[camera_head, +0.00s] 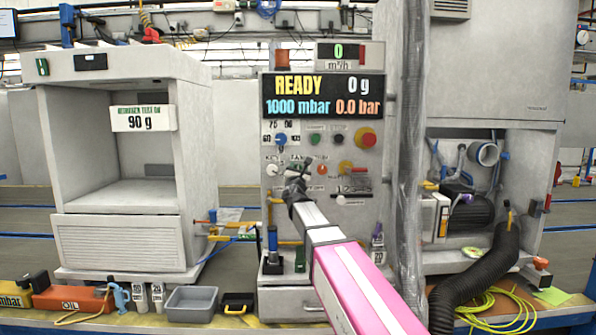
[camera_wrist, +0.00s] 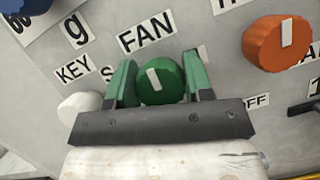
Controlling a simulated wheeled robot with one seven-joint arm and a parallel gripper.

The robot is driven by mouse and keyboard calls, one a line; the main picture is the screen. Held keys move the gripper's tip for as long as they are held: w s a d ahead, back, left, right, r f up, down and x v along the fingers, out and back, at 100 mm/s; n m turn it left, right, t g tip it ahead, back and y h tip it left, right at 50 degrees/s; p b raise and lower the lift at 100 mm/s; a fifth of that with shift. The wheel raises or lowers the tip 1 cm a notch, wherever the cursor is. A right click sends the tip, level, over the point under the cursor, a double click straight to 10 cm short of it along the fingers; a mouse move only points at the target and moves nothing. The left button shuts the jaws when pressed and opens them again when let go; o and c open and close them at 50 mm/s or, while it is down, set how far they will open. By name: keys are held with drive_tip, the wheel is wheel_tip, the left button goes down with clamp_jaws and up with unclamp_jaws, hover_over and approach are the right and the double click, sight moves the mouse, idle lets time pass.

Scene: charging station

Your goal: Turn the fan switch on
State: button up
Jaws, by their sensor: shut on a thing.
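The fan switch is a round green knob (camera_wrist: 161,84) with a white pointer line, below the FAN label (camera_wrist: 147,33) in the wrist view. Its pointer is tilted a little from upright, its top leaning left. The green fingers of my gripper (camera_wrist: 162,82) stand on either side of the knob and are shut on it. In the head view my gripper (camera_head: 298,178) is at the lower left of the grey control panel (camera_head: 345,215). The fan knob cannot be made out clearly there because my gripper covers that spot.
A white knob (camera_wrist: 79,108) sits left of the gripper and an orange knob (camera_wrist: 275,44) to the right. In the head view, a red button (camera_head: 367,138) and a blue knob (camera_head: 281,139) are higher on the panel. A display (camera_head: 322,97) above reads READY.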

drive_tip(key=m+h, duration=0.1)
drive_tip(key=m, duration=0.1)
drive_tip(key=m+g+h, duration=0.1)
drive_tip(key=m, duration=0.2)
drive_tip(key=shift+h, duration=0.3)
drive_tip(key=m+g, duration=0.1)
drive_tip(key=m, duration=0.2)
drive_tip(key=m+g+h, duration=0.1)
drive_tip(key=m, duration=0.2)
drive_tip(key=shift+d+f+h, duration=0.1)
drive_tip(key=shift+h, duration=0.2)
drive_tip(key=m+g, duration=0.1)
drive_tip(key=m, duration=0.4)
drive_tip(key=shift+g, duration=0.4)
drive_tip(key=shift+f+m+g, duration=0.15)
drive_tip(key=shift+m+g, duration=0.55)
drive_tip(key=shift+m, duration=1.4)
drive_tip(key=o, duration=0.9)
